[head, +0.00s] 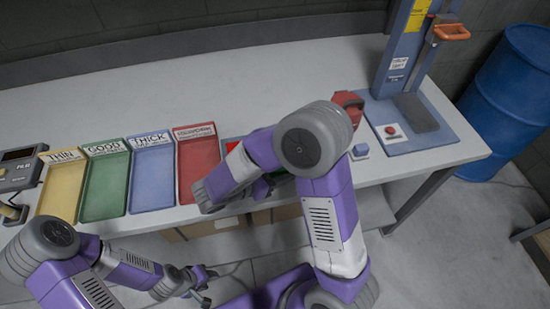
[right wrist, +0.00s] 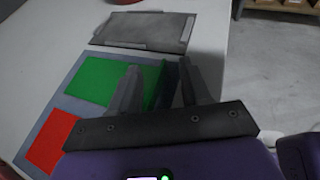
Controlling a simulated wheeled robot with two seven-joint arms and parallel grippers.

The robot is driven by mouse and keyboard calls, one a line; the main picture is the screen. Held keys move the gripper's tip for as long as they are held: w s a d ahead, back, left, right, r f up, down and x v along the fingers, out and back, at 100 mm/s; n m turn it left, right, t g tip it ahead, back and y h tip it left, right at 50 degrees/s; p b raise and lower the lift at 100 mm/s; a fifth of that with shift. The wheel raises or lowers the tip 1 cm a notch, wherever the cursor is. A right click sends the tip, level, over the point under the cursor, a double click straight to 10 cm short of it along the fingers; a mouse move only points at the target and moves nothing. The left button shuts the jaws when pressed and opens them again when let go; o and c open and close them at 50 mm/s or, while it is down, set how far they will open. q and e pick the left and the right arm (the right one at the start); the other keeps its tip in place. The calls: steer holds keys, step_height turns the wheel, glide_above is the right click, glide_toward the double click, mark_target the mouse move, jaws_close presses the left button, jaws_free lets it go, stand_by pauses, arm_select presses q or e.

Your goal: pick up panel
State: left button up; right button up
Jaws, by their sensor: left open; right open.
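In the right wrist view, my right gripper (right wrist: 159,68) is open above a blue-grey mat (right wrist: 50,122) with a green patch (right wrist: 103,80) and a red patch (right wrist: 52,141). A narrow dark strip (right wrist: 168,84) shows between its fingers at the green patch's right side; I cannot tell whether it is the panel, or whether it touches a finger. A flat grey plate (right wrist: 146,31) with raised edge pieces lies beyond the mat. In the head view my right forearm hides most of this area. My left gripper (head: 203,283) is open and empty in front of the table.
Yellow (head: 62,187), green (head: 105,184), blue (head: 152,180) and red (head: 198,160) labelled trays line the table's left half. A grey gauge box (head: 18,170) stands at far left. A blue press stand (head: 405,60) stands right. The rear table is clear.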

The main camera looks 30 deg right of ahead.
steer(key=x, duration=0.2)
steer(key=shift+d+f, duration=0.15)
steer(key=shift+d, duration=0.15)
steer(key=shift+w, duration=0.1)
jaws_close()
